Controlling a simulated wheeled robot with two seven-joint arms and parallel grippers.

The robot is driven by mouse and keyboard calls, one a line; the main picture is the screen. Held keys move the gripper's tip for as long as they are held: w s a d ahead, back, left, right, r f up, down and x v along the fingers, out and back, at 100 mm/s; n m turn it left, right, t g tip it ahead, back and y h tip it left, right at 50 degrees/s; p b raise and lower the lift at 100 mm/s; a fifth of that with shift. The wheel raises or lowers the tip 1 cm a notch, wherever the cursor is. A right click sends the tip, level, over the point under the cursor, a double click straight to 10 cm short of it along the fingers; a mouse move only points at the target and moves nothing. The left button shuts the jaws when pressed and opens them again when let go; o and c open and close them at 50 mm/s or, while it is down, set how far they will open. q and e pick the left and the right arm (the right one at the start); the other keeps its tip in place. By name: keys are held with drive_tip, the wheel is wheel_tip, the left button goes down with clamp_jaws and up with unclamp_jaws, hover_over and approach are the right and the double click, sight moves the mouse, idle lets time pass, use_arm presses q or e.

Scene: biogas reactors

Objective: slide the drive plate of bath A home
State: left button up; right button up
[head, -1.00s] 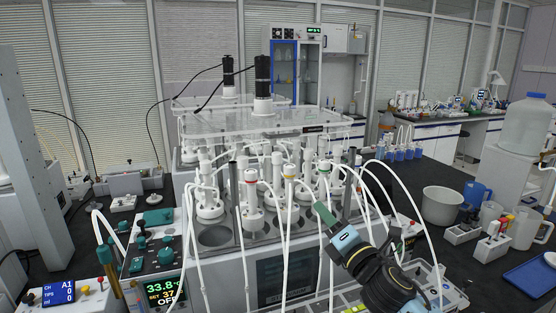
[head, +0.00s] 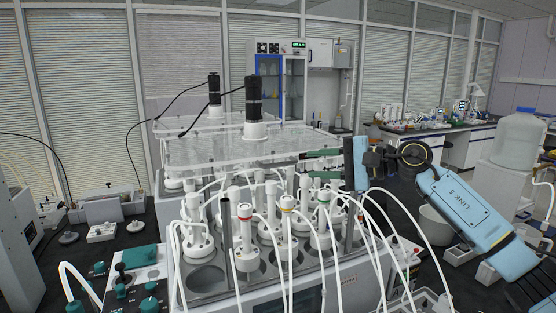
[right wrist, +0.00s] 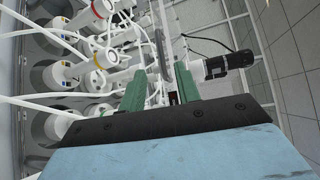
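The nearer clear drive plate (head: 215,152) lies above the front bath (head: 205,277), with a black motor (head: 252,100) standing on it. I cannot read a letter marking bath A. My right gripper (head: 318,165) is at the plate's right edge, its green fingers one above the other. In the right wrist view the fingers of my right gripper (right wrist: 160,88) are apart, with the thin plate edge (right wrist: 161,48) running between them. I cannot see either finger touching it. The motor (right wrist: 228,66) shows there to the right. My left gripper is out of view.
White-capped reactor bottles (head: 245,238) stand in the bath's holes under and before the plate, with several white tubes (head: 375,235) looping near my right arm. A second plate with a motor (head: 214,92) is behind. A water carboy (head: 519,140) stands at right.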

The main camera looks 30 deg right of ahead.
sight(282, 164)
drive_tip(key=p+x, duration=0.3)
drive_tip(key=x, duration=0.6)
drive_tip(key=shift+w+a+r+p, duration=0.15)
drive_tip(key=shift+w+a+p, duration=0.05)
drive_tip(key=shift+a+p, duration=0.1)
drive_tip(key=shift+w+a, duration=0.2)
drive_tip(key=shift+w, duration=0.05)
drive_tip(key=shift+f, duration=0.2)
clamp_jaws()
